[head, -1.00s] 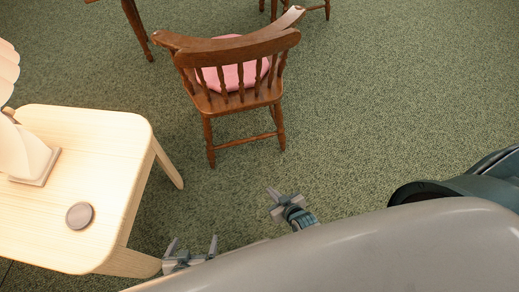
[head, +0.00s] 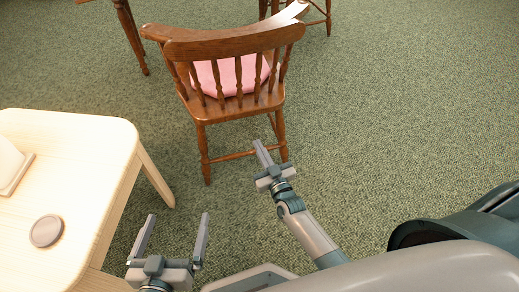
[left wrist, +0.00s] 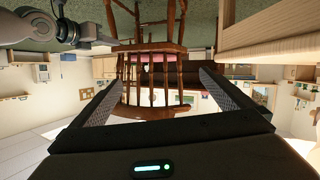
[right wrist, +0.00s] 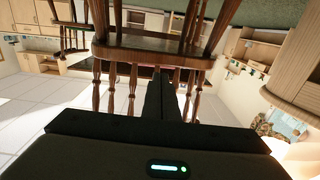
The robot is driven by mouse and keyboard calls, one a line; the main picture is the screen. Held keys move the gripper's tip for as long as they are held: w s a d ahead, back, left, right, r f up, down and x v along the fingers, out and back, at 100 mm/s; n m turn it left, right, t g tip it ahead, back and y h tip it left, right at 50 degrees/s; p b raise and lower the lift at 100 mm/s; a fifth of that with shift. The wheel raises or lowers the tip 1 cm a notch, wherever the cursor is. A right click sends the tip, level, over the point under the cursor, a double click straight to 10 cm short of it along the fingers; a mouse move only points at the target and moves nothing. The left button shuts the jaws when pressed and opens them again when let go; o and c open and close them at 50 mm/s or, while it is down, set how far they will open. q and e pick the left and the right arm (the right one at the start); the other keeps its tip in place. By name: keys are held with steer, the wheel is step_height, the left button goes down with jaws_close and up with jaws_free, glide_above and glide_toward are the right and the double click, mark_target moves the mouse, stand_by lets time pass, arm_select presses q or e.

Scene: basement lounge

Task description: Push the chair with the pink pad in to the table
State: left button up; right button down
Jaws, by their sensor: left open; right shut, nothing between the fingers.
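The brown wooden chair (head: 203,112) stands upright on the carpet with its spindled back toward me. Its pink pad (head: 230,76) shows between the spindles. The table is only seen as a wooden leg (head: 130,38) at the top edge, beyond the chair. My right gripper (head: 261,150) is shut and empty, close behind the chair's rear legs; I cannot tell if it touches. The chair back (right wrist: 120,90) fills much of the right wrist view, upside down. My left gripper (head: 178,216) is open and empty, lower left and apart from the chair. The chair (left wrist: 150,92) shows between its fingers.
A pale side table (head: 95,150) stands at the left, close beside my left gripper, with a round grey disc (head: 46,231) and part of a lamp (head: 12,165) on it. Another wooden chair's leg (head: 328,18) shows at the top. Carpet right of the chair is clear.

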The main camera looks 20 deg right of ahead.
mark_target(275, 109)
arm_select(q)
steer(key=shift+w+d+r, duration=0.1)
steer(key=shift+r, duration=0.05)
arm_select(e)
steer(key=shift+w, duration=0.2)
arm_select(q)
steer(key=s+d+r+t+h+b, duration=0.1)
steer(key=s+r+t+b, duration=0.1)
steer(key=r+t, duration=0.2)
steer(key=s+r+t+h+b, duration=0.1)
steer(key=r+t, duration=0.4)
steer(key=r, duration=0.5)
steer(key=shift+s+d+r+h+b, duration=0.2)
steer(key=shift+s+d+h+b, duration=0.15)
steer(key=shift+h+b, duration=0.35)
arm_select(e)
steer(key=shift+w+a, duration=0.2)
steer(key=shift+w, duration=2.6)
steer(key=shift+w+a, duration=0.15)
steer(key=shift+w, duration=2.6)
steer(key=shift+d, duration=0.1)
steer(key=shift+w+d+f, duration=0.1)
steer(key=shift+d, duration=1.7)
steer(key=shift+w+d, duration=0.1)
steer(key=shift+d, duration=1.65)
steer(key=shift+w+d+b, duration=0.15)
steer(key=shift+d+b, duration=0.45)
steer(key=shift+d, duration=2)
arm_select(q)
steer(key=shift+f, duration=0.5)
